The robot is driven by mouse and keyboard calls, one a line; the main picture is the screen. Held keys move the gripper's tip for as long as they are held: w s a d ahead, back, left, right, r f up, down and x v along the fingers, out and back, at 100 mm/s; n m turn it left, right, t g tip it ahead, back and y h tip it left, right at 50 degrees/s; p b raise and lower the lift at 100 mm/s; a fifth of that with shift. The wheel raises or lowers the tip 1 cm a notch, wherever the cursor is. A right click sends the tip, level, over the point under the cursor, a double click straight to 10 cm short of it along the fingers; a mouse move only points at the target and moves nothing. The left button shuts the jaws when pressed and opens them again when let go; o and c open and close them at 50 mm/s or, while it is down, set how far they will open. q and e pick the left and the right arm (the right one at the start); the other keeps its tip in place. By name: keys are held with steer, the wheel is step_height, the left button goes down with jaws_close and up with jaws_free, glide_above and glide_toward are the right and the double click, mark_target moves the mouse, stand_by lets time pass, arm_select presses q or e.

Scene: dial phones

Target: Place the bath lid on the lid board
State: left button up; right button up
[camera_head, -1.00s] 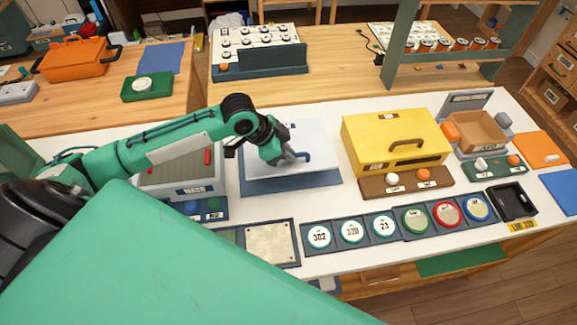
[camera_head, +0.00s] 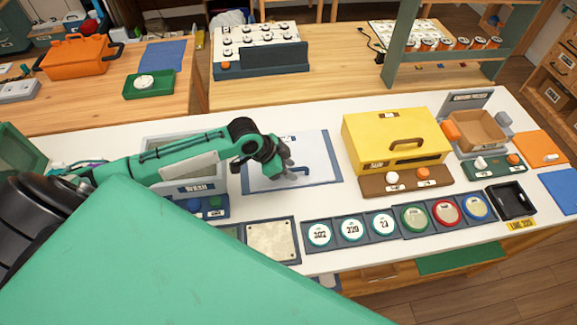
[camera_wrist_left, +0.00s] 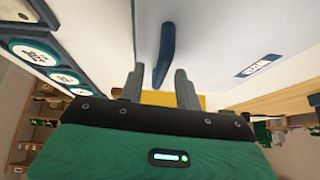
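The bath lid (camera_head: 312,150) is a white flat plate with a dark blue handle. It lies flat, apparently resting on the lid board, whose blue edge (camera_head: 334,160) shows around it. The handle also shows in the left wrist view (camera_wrist_left: 167,45). My left gripper (camera_head: 290,172) is low over the lid at the handle. In the left wrist view its two fingers (camera_wrist_left: 158,88) stand apart, with the handle's end between them and a gap on each side. The bath (camera_head: 222,180), labelled WASH, is left of the board, partly hidden by my left arm. My right gripper is not in view.
A yellow box (camera_head: 395,135) with a handle stands right of the board. Round dial pieces (camera_head: 351,229) line the table's front edge. A beige plate (camera_head: 271,241) lies in front of the board. A white panel with knobs (camera_head: 260,45) stands on the table behind.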

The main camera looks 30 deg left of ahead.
arm_select(q)
steer(key=b+v, duration=0.1)
steer(key=v, duration=1.1)
stand_by(0.5)
